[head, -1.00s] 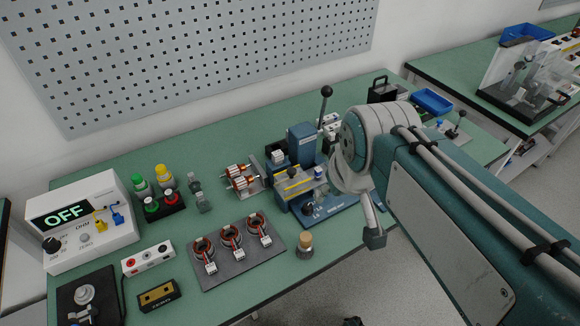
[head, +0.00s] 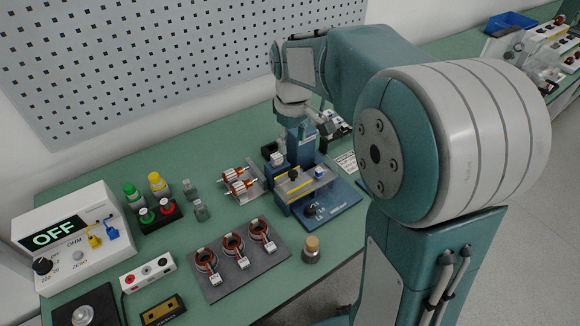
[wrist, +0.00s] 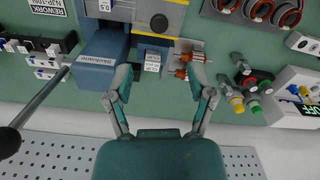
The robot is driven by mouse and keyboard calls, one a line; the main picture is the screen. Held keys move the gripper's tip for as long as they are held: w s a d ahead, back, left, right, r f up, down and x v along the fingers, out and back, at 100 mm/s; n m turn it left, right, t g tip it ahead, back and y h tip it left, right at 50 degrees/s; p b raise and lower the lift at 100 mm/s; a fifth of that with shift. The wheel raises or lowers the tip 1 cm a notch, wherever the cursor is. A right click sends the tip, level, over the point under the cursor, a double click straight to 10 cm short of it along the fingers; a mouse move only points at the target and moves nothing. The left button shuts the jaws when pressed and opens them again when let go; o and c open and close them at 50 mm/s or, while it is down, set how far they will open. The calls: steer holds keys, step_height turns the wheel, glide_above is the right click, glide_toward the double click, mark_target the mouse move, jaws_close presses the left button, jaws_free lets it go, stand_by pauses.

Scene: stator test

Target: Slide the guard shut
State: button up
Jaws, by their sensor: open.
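A blue bench press (head: 301,150) stands on a blue base (head: 345,198). A grey plate with a yellow stripe and a black knob, which looks like the guard (head: 310,184), lies across its front. In the wrist view, this plate (wrist: 175,14) is at the top middle, with the knob near the gap between my fingers but beyond the tips. My gripper (wrist: 160,82) is open and empty, over the back of the press beside its blue column (wrist: 98,58). In the head view my arm partly hides the press, and my fingertips are hard to make out.
A lever with a black ball (wrist: 9,141) sticks out beside my gripper. Red-wound rotors (wrist: 183,73) on a stand lie close to my right-hand finger.

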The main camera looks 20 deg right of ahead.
mark_target(293, 172)
step_height(293, 172, down, 10)
steer(key=shift+r, duration=0.25)
steer(key=shift+d, duration=0.15)
jaws_close()
